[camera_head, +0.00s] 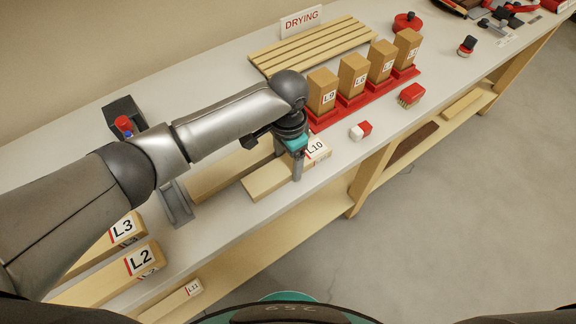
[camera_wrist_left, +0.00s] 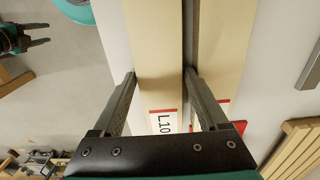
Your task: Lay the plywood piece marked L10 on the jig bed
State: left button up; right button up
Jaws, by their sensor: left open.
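The plywood piece L10 (camera_head: 268,181) lies on the bench, its label at the right end. My left gripper (camera_head: 297,168) is above its labelled end, pointing down. In the left wrist view the open fingers (camera_wrist_left: 160,74) straddle L10 (camera_wrist_left: 160,55), one on each side. The right-hand finger is at the dark gap between L10 and a second pale strip (camera_wrist_left: 226,55). Contact cannot be told. A metal rail with a black block (camera_head: 124,112) stands at the left; my arm hides part of this area, and I cannot tell the jig bed's outline. My right gripper (camera_wrist_left: 38,34) shows small in the wrist view.
Pieces L3 (camera_head: 122,229) and L2 (camera_head: 138,262) lie front left. Upright wooden blocks (camera_head: 353,75) stand in red bases, close to my gripper. Behind is a slatted drying rack (camera_head: 312,48).

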pick_arm(q)
jog(key=c, duration=1.2)
grip_shut()
jog(key=shift+r, duration=0.15)
